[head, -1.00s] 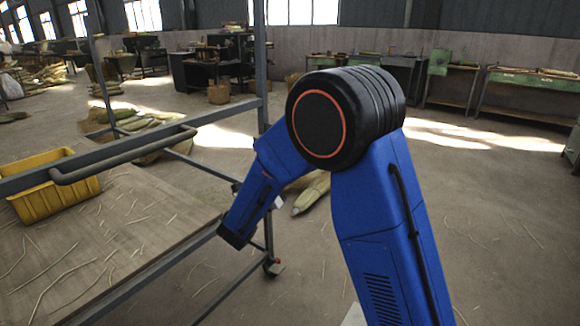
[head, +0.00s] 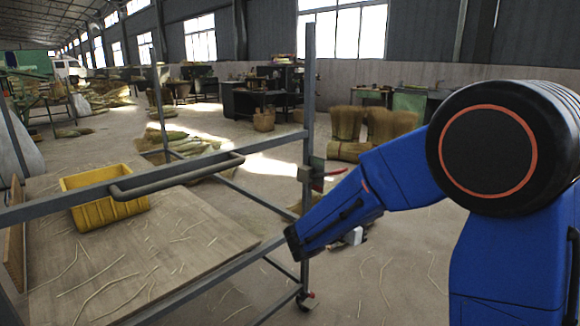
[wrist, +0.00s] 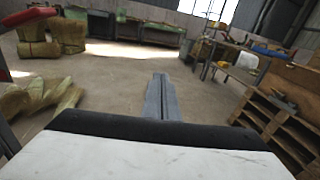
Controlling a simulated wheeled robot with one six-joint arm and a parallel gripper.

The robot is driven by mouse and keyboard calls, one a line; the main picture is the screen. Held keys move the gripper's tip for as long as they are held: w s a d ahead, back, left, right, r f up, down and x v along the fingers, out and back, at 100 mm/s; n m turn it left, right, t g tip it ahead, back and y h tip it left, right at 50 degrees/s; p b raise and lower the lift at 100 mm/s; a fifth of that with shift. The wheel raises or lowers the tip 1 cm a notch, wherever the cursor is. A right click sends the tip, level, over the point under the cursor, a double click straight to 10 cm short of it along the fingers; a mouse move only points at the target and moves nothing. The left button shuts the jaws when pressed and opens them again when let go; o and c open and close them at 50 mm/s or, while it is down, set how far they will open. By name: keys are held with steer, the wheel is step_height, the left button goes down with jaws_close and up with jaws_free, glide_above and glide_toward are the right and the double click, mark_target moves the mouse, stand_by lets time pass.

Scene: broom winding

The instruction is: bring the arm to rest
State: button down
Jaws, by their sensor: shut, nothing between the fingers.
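My gripper (wrist: 160,78) shows in the wrist view as two grey fingers shut together, pointing out over the open floor with nothing between them. In the head view my blue arm (head: 335,215) is bent, with its big black joint at the right and its forearm sloping down to the left. The forearm's dark end is seen against the metal frame of the cart; whether they touch I cannot tell. The fingers cannot be made out in the head view.
A wheeled cart with a metal frame (head: 308,120) and wooden top (head: 190,235) stands at the left, bearing a yellow bin (head: 105,205) and loose straws. Straw bundles (head: 375,122) stand behind. Wooden pallets (wrist: 285,125) are at the right in the wrist view; floor ahead is clear.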

steer(key=s+d+f+m+g+y, duration=0.1)
steer(key=s+d+m+g+y, duration=0.25)
steer(key=s+d+m, duration=0.45)
steer(key=s+d+f+m+g+y, duration=0.2)
steer(key=s+d+m+g, duration=0.2)
steer(key=s, duration=0.8)
steer(key=s+a+m+t+y, duration=0.1)
steer(key=s+a+m+y, duration=0.3)
steer(key=s+m, duration=0.2)
steer(key=s+a+f+m+t+y, duration=0.1)
steer(key=s+a+m+y, duration=0.3)
steer(key=s, duration=0.5)
steer(key=m+t+y, duration=0.1)
steer(key=m, duration=0.1)
steer(key=shift+a+m, duration=0.35)
steer(key=shift+m, duration=0.05)
